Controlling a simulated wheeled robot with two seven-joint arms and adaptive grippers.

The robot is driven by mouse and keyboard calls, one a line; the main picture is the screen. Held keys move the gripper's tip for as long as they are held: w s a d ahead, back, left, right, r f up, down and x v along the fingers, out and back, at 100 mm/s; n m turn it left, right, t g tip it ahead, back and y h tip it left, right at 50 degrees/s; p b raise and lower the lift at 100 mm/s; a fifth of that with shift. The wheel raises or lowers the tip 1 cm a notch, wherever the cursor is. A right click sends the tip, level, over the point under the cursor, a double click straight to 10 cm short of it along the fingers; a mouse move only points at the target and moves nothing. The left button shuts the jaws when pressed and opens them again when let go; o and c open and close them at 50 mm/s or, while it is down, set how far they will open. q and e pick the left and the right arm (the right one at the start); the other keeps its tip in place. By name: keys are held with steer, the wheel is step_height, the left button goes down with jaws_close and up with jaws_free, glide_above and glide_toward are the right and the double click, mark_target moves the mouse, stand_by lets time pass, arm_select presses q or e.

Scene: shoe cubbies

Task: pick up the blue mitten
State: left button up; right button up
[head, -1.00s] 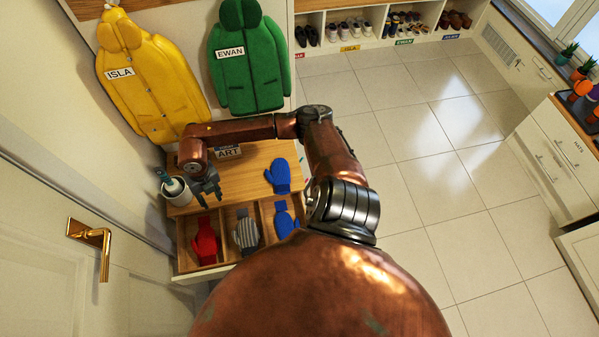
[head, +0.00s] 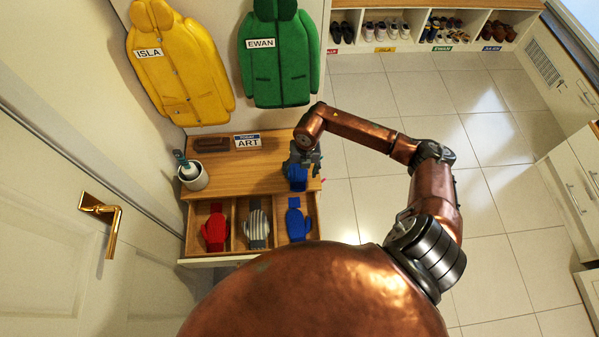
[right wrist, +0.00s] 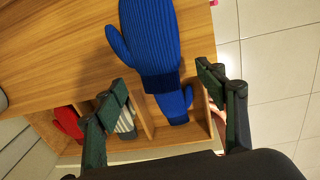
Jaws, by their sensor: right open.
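One blue mitten (head: 297,183) lies on the wooden cabinet top near its right end, partly hidden under my right gripper (head: 303,162). In the right wrist view this ribbed mitten (right wrist: 152,40) shows with its dark cuff between the open fingers of my right gripper (right wrist: 162,80), and nothing is gripped. A second blue mitten (head: 297,222) lies in the right compartment of the open drawer (head: 188,230). It also shows in the right wrist view (right wrist: 175,104), below the first one's cuff. My left gripper is not in view.
The drawer also holds a red mitten (head: 214,230) and a striped mitten (head: 257,228) in separate compartments. Coats hang behind.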

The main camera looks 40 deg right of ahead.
mark_target(298, 179)
steer(key=f, duration=0.1)
steer(key=f+b, duration=0.1)
steer(key=f, duration=0.2)
steer(key=shift+w+a+f, duration=0.1)
steer(key=shift+a+f, duration=0.2)
steer(key=shift+a, duration=0.1)
steer(key=c, duration=0.6)
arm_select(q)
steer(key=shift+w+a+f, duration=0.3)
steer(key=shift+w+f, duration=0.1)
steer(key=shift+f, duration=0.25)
arm_select(e)
steer(key=c, duration=0.5)
